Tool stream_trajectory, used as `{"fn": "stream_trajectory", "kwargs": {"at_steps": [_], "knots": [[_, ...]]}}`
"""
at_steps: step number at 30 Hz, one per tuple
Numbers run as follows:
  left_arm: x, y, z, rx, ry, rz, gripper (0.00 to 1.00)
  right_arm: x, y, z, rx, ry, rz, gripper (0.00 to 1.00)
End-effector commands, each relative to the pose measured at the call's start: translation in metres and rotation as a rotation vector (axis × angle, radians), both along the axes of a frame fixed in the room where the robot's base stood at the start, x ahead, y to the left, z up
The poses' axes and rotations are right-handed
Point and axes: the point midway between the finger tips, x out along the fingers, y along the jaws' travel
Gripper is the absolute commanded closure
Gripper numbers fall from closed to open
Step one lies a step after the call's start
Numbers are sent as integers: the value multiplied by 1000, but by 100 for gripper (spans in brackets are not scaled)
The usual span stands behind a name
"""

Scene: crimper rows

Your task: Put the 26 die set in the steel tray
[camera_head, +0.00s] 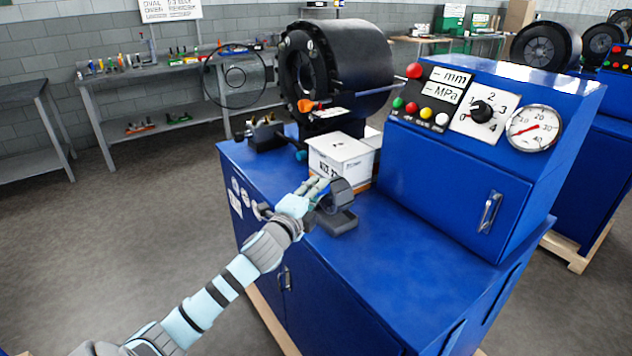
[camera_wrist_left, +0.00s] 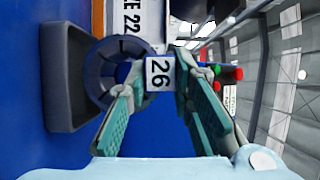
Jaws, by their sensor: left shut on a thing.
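My left gripper (camera_head: 322,190) is shut on the 26 die set (camera_head: 342,192), a dark ring with a white tag. In the left wrist view the tag reading 26 sits between the fingertips (camera_wrist_left: 158,85), with the ring (camera_wrist_left: 97,72) to its left. A dark grey tray (camera_head: 340,226), seemingly the steel tray, lies on the blue cabinet top below and in front of the ring. In the left wrist view the tray (camera_wrist_left: 53,105) is at the left, partly overlapped by the ring. I cannot tell whether they touch. My right gripper is not in view.
A white box (camera_head: 342,157) marked SIZE 22 stands just behind the ring. The black crimper head (camera_head: 338,65) rises at the back. A blue control console (camera_head: 465,150) stands at the right. The cabinet top (camera_head: 400,240) is bare towards the front right.

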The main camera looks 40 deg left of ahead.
Motion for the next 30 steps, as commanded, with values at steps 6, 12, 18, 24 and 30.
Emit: {"fn": "stream_trajectory", "kwargs": {"at_steps": [6, 12, 18, 24, 30], "knots": [[0, -1, -27, 1, -5, -3, 100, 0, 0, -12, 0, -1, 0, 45], [0, 0, -30, -2, 4, 1, 69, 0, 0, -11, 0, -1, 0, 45], [0, 0, -29, -2, 3, 1, 59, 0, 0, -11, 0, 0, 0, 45], [-2, 0, -29, 1, 2, 0, 59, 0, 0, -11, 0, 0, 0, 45], [-31, -7, -30, 4, 5, -2, 59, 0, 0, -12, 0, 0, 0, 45]]}}
